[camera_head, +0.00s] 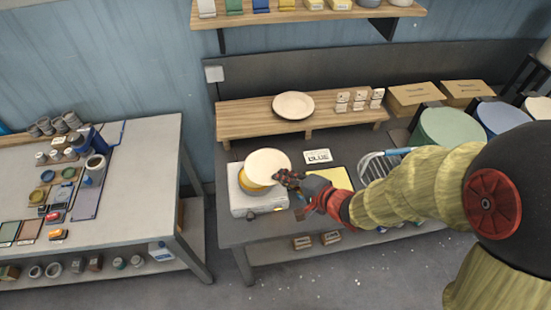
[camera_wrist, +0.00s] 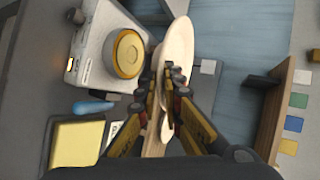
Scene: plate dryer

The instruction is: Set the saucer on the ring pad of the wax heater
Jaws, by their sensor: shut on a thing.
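My gripper (camera_head: 290,179) is shut on the rim of a cream saucer (camera_head: 267,166). The saucer is held tilted above the wax heater (camera_head: 250,211), a white box with a yellow-and-cream round pad on top. In the wrist view the saucer (camera_wrist: 177,55) shows nearly edge-on between the fingers of my gripper (camera_wrist: 168,85). The ring pad (camera_wrist: 129,54) of the heater (camera_wrist: 92,40) lies to the left of the saucer there, uncovered. In the head view the saucer hides part of the pad. I cannot tell the exact gap between them.
A second plate (camera_head: 293,105) lies on the wooden shelf (camera_head: 250,116) behind. A "BLUE" card (camera_head: 317,156) and a yellow square (camera_head: 338,178) lie right of the heater, near a wire rack (camera_head: 376,165). Green (camera_head: 450,127) and blue (camera_head: 500,117) round containers stand further right.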

